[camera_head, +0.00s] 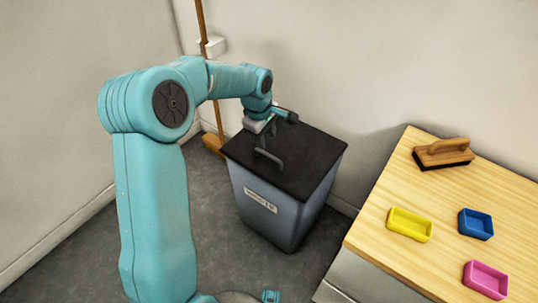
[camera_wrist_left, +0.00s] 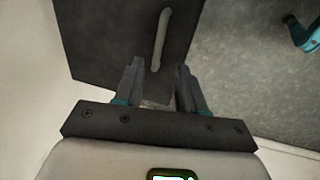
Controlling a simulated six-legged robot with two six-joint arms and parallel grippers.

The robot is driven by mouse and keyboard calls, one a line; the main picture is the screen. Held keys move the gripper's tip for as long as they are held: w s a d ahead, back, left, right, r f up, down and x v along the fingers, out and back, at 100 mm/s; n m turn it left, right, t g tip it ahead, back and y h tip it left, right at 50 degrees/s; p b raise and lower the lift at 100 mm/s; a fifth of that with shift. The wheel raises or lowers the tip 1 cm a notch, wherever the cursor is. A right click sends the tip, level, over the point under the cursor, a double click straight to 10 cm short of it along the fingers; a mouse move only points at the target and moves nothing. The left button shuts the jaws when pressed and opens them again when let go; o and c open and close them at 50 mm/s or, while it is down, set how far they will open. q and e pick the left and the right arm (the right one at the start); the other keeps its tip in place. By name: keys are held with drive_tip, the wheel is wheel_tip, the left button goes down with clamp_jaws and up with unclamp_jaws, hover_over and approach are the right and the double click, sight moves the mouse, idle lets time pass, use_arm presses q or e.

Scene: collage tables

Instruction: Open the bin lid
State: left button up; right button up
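A grey bin (camera_head: 264,205) with a white label stands on the floor near the wall. Its black lid (camera_head: 315,150) lies flat and shut on top. A grey bar handle (camera_head: 268,158) is fixed to the lid. My left gripper (camera_head: 268,134) is over the lid, close to the handle. In the left wrist view its two fingers (camera_wrist_left: 160,67) are apart with nothing gripped. There the handle (camera_wrist_left: 161,38) shows just beyond the fingertips, in line with the gap, against the dark lid (camera_wrist_left: 95,40). My right gripper is not seen.
A wooden table (camera_head: 385,255) at the right holds a brush (camera_head: 443,154) and yellow (camera_head: 410,224), blue (camera_head: 475,223) and pink (camera_head: 485,280) trays. A wooden pole (camera_head: 201,25) stands behind the bin. The floor left of the bin is clear.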

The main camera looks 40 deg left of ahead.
sight(270, 155)
use_arm(q)
drive_tip(key=f, duration=0.2)
drive_tip(key=w+f+b, duration=0.1)
drive_tip(key=f, duration=0.2)
drive_tip(key=f+b, duration=0.1)
drive_tip(key=f, duration=0.2)
drive_tip(key=shift+w+a+f, duration=0.1)
drive_tip(key=shift+w+f, duration=0.1)
drive_tip(key=shift+w, duration=0.2)
clamp_jaws()
